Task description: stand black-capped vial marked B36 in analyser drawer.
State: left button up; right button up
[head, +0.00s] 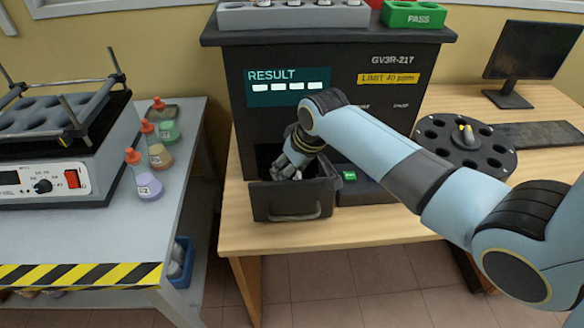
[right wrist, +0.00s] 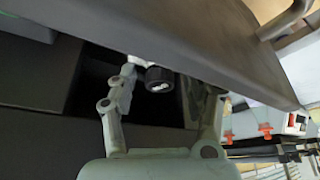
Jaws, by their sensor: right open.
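The analyser (head: 330,75) is a dark cabinet with a RESULT screen. Its drawer (head: 290,207) is pulled out at the lower left. My right gripper (head: 284,172) reaches down into the drawer. In the right wrist view a black-capped vial (right wrist: 160,78) stands between the spread fingers of my right gripper (right wrist: 172,86), inside the drawer wall (right wrist: 205,45). The fingers look apart from the cap. A pale mark on the cap is too small to read, and the vial's body is mostly hidden. My left gripper is not in view.
A dark round carousel (head: 432,152) with empty holes, a keyboard (head: 540,135) and a monitor (head: 530,52) are on the right. A grey rack (head: 290,17) and green PASS tray (head: 414,14) top the analyser. Orange-stoppered flasks (head: 148,184) and a shaker (head: 50,150) stand left.

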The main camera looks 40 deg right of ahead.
jog(key=p+v, duration=0.1)
jog(key=v, duration=1.1)
jog(key=shift+r, duration=0.15)
